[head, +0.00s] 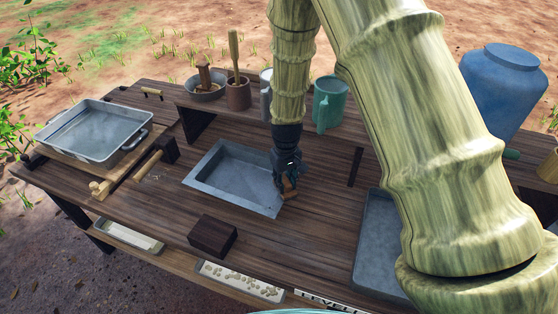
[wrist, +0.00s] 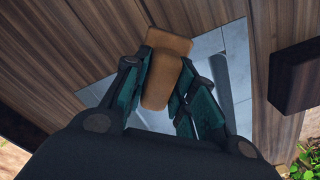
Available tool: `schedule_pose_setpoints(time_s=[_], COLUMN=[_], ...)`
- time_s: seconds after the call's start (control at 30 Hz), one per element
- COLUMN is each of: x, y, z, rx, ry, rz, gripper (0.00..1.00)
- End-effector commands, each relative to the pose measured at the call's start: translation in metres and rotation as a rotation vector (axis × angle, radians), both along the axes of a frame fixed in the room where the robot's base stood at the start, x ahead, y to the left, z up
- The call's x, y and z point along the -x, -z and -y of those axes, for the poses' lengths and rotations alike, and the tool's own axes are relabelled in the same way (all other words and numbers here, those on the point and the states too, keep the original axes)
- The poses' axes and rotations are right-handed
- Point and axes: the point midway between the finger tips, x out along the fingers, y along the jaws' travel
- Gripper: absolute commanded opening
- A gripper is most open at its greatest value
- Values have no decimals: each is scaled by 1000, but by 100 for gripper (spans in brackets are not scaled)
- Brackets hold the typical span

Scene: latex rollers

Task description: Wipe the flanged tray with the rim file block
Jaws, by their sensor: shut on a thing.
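The flanged tray (head: 234,178) is a shallow grey metal tray with a wide rim, lying on the wooden bench. Its grey metal also shows in the wrist view (wrist: 236,62). My gripper (head: 289,182) is over the tray's right side, near the rim. It is shut on an orange-brown block, which I take to be the rim file block (wrist: 162,80), held between the green finger pads. In the head view only a small part of the block (head: 289,195) shows below the fingers. I cannot tell whether the block touches the tray.
A dark brown block (head: 212,236) stands in front of the tray. A mallet (head: 164,152) and a large metal pan (head: 95,133) are to the left. A green mug (head: 329,103) and wooden pots stand on the back shelf. Another grey tray (head: 372,240) is at the right.

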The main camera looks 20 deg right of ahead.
Motion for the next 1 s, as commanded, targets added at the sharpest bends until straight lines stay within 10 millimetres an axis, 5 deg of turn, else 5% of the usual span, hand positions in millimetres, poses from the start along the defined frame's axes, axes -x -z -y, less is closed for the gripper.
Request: schedule_pose_setpoints(time_s=[0.23, 0.3, 1.0], x=[-2, -3, -1], y=[-8, -26, -82], z=[-9, -8, -6], rx=[-1, 0, 0], ry=[8, 8, 11], rz=[0, 5, 2], gripper=[4, 4, 4])
